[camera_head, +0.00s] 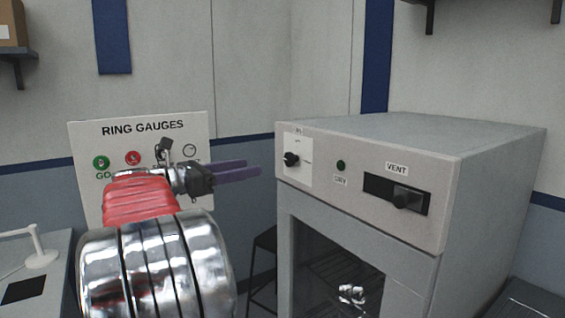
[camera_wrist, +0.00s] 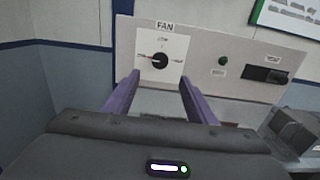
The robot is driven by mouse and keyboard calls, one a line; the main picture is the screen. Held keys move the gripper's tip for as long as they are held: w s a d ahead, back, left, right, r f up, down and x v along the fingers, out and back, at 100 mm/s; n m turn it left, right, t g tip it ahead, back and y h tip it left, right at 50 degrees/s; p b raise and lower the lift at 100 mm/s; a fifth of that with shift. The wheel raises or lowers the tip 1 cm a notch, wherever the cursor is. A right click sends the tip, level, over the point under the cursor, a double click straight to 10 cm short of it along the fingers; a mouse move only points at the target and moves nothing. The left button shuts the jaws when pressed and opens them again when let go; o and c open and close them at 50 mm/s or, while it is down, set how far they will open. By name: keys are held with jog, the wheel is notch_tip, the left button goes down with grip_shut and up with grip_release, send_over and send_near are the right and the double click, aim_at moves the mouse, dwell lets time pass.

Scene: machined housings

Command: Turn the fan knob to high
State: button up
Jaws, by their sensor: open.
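The black fan knob (camera_head: 291,159) sits on a white plate at the left end of the grey cabinet's front panel. In the wrist view the knob (camera_wrist: 160,60) is under the word FAN, with small marks around it too blurred to read surely. A thin reddish line on its left side seems to point left. My gripper (camera_head: 250,168) is open and empty, its purple fingers pointing at the panel from the left, apart from the knob. In the wrist view the fingertips (camera_wrist: 159,77) stand either side of and slightly below the knob.
A green DRY light (camera_head: 341,165) and a VENT slider (camera_head: 406,198) are right of the knob. The cabinet (camera_head: 460,210) has a dark window below. A ring gauges board (camera_head: 140,128) stands behind my arm. A stool (camera_head: 263,262) is left of the cabinet.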

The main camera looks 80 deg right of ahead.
aim_at(287, 160)
jog(key=x, duration=1.2)
jog(key=shift+s+d, duration=0.15)
jog(key=shift+s, duration=0.05)
jog(key=c, duration=1)
jog(key=shift+c, duration=0.2)
